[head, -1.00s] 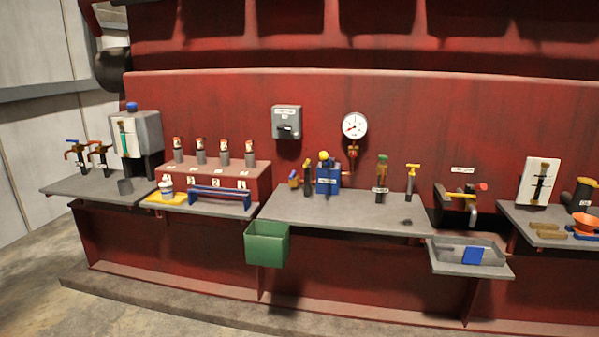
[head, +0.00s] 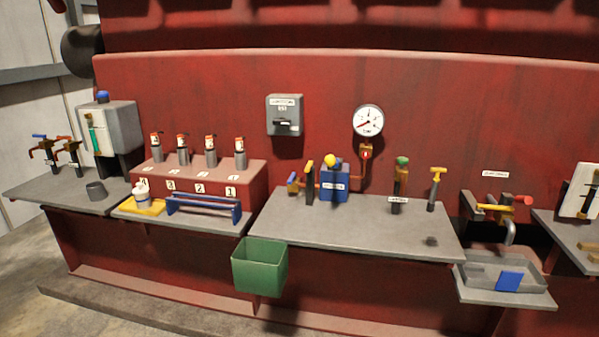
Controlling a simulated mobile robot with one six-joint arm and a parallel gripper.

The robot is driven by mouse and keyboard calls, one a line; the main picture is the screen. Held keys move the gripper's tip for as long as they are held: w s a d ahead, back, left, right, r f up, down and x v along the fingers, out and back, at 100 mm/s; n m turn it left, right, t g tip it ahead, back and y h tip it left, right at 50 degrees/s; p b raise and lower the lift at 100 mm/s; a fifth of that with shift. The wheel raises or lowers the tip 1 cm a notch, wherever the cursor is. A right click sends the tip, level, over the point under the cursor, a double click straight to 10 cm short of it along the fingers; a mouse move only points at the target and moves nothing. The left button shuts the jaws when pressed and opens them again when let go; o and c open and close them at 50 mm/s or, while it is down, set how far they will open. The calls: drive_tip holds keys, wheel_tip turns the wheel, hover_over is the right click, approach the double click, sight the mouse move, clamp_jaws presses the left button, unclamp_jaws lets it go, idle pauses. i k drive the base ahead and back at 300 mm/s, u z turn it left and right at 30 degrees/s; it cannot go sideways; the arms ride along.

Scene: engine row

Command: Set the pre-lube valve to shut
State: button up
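A small blue unit (head: 334,184) with a yellow knob on top and a white label stands at the back of the middle grey shelf, and its label is too small to read. Just left of it are a valve with a blue handle (head: 293,180) and an upright yellow handle (head: 309,176). I cannot tell for sure which of these is the pre-lube valve, nor its setting. A round white gauge (head: 368,121) is on the red wall, with a pipe running down toward the blue unit. My gripper is not in view.
The middle shelf (head: 350,228) is mostly bare in front. A green bin (head: 260,266) hangs at its left front corner. A green-topped fitting (head: 398,186) and a yellow tee handle (head: 435,188) stand to the right. A grey tray (head: 478,276) juts out lower right.

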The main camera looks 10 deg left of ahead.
sight(293, 177)
drive_tip(key=z, duration=0.05)
drive_tip(key=i, duration=0.8)
drive_tip(key=u, duration=0.6)
drive_tip(key=i, duration=0.75)
drive_tip(key=u, duration=1.25)
drive_tip(key=k, duration=0.15)
drive_tip(key=u, duration=1.05)
